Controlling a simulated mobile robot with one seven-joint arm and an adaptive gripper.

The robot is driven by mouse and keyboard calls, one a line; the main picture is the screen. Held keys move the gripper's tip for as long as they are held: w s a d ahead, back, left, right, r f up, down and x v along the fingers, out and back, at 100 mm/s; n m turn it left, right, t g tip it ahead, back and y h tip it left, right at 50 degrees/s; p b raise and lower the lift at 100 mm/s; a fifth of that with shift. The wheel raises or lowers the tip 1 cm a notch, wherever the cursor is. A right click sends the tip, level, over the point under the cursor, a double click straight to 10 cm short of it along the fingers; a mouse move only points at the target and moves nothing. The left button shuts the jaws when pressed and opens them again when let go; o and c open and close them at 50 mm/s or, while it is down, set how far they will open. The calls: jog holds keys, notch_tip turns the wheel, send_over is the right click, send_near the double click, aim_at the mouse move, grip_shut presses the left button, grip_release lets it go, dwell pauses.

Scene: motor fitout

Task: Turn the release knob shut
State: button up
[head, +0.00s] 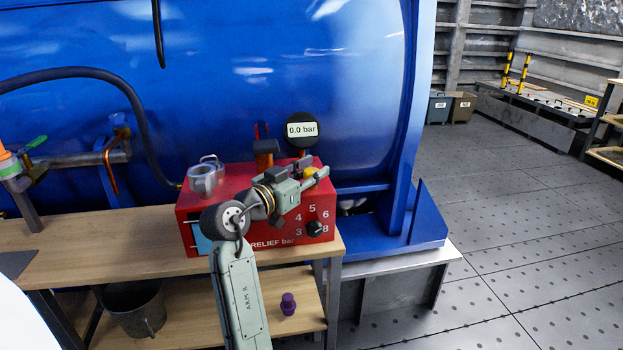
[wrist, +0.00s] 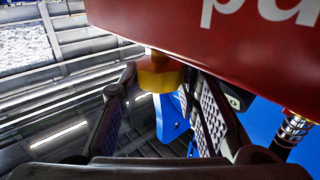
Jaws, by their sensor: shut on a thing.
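The yellow knob (head: 309,172), which I take to be the release knob, is at the upper right of the red relief box (head: 203,238). My gripper (head: 312,177) reaches it from the left and is shut on it, partly hiding it. In the wrist view the yellow knob (wrist: 158,74) shows between the two dark padded fingers (wrist: 168,88), against the red box's edge (wrist: 240,55). Its turned position cannot be read. A gauge (head: 301,130) behind the box reads 0.0 bar.
A black dial knob (head: 315,228) with numbers is on the box's front, below my gripper. A metal cup-like fitting (head: 206,178) stands on the box's left. The blue tank (head: 250,70) is close behind. A purple piece (head: 288,304) is on the lower shelf. Open floor lies right.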

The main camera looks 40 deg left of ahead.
jog(key=shift+h, duration=0.3)
jog(key=shift+f, duration=0.1)
jog(key=o, duration=1.2)
jog(key=s, duration=1.2)
jog(key=shift+a, duration=0.3)
